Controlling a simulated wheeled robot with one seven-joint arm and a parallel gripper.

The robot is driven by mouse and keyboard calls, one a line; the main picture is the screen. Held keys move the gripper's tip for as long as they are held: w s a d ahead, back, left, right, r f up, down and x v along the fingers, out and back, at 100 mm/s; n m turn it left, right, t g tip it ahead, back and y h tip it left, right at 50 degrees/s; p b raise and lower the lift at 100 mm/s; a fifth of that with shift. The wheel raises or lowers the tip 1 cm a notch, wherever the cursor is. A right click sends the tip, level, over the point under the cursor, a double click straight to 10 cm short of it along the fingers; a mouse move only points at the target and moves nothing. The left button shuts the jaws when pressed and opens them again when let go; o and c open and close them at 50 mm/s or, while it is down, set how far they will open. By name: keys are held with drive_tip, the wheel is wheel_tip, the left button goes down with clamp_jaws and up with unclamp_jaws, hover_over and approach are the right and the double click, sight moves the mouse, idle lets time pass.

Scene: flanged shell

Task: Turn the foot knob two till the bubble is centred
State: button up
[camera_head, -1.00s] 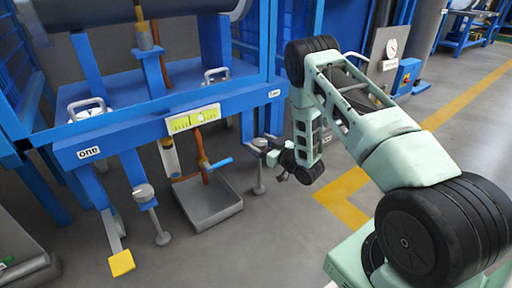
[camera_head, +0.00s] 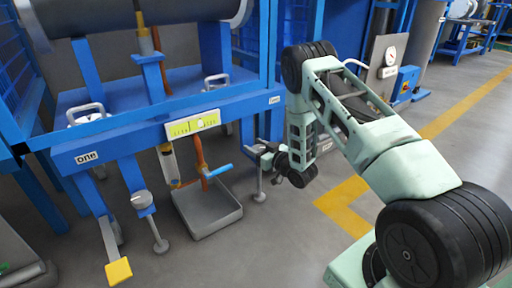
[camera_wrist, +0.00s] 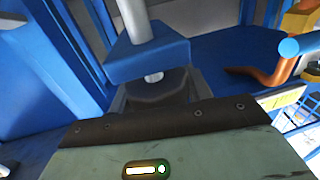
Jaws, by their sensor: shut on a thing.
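The spirit level (camera_head: 193,124) is a yellow-green vial on the front of the blue frame; its pale bubble (camera_head: 201,123) looks a little right of the middle. The label for two (camera_head: 275,99) is at the frame's right end. My gripper (camera_head: 262,150) is shut at the foot below that label, on foot knob two, which its jaws mostly hide. In the wrist view my gripper (camera_wrist: 155,90) is at a blue triangular bracket (camera_wrist: 148,55) with a grey rod (camera_wrist: 135,18). A small pale stub shows between bracket and jaws.
A grey tray (camera_head: 210,218) lies under an orange pipe with a blue handle (camera_head: 217,171), left of my gripper.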

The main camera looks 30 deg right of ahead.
drive_tip(key=shift+h, duration=0.3)
drive_tip(key=m+h+p, duration=0.1)
drive_tip(key=h, duration=0.1)
drive_tip(key=m+h+p, duration=0.2)
drive_tip(key=h, duration=0.1)
drive_tip(key=shift+d+r+m, duration=0.1)
drive_tip(key=shift+d+m, duration=0.1)
drive_tip(key=shift+m, duration=0.1)
drive_tip(key=shift+s+d+m+g+h+p, duration=0.1)
drive_tip(key=shift+m+g+h+p, duration=0.15)
drive_tip(key=shift+m+h+p, duration=0.55)
drive_tip(key=shift+d+m+g+h+p, duration=0.15)
drive_tip(key=shift+m+g+h, duration=0.3)
drive_tip(key=shift+h, duration=0.75)
drive_tip(key=shift+s+d+m+g+h+p, duration=0.1)
drive_tip(key=shift+m+h+p, duration=0.4)
drive_tip(key=shift+m+h, duration=0.4)
drive_tip(key=o, duration=1)
drive_tip(key=shift+a+p+v, duration=0.2)
drive_tip(key=shift+p+v, duration=4.05)
drive_tip(key=shift+v, duration=4.45)
